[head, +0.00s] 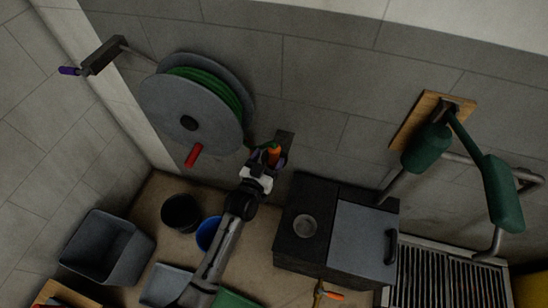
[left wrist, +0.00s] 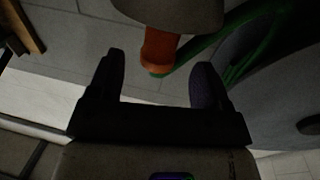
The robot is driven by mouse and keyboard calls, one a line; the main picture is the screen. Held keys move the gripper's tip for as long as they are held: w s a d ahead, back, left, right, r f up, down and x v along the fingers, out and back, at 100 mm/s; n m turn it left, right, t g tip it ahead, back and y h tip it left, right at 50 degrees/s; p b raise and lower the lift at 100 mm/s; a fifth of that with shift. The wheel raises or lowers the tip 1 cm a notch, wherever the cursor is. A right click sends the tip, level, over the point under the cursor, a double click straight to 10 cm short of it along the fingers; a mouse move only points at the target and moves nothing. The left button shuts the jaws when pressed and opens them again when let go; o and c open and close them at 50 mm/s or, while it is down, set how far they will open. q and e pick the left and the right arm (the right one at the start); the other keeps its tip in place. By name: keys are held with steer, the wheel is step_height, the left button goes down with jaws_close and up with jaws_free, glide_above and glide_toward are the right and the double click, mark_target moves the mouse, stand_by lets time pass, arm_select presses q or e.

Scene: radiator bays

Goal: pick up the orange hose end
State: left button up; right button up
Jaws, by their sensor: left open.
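The orange hose end (head: 273,152) is near the wall to the right of the hose reel, partly hidden by my gripper. In the left wrist view the orange hose end (left wrist: 160,48) hangs below a grey-brown rounded part, with green hose (left wrist: 215,38) beside it. My left gripper (head: 272,159) is open, with one dark finger on each side of the orange end in the wrist view. Its lower tip shows between the fingertips with gaps on both sides. I cannot tell how deep it is between them. My right gripper is not in view.
A grey reel (head: 185,108) with green hose and a red handle (head: 194,155) is at the left. A dark cabinet (head: 335,235) stands at the right. Buckets (head: 181,213) and a grey bin (head: 104,250) are on the floor. Green padded pipes (head: 502,195) are far right.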

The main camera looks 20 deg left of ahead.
mark_target(271, 155)
arm_select(q)
steer(key=shift+w+d+b, duration=0.2)
steer(key=shift+w+b, duration=0.25)
steer(key=shift+w, duration=1.5)
steer(key=shift+r, duration=0.1)
steer(key=shift+c, duration=0.5)
steer(key=c, duration=1)
steer(key=shift+c, duration=0.2)
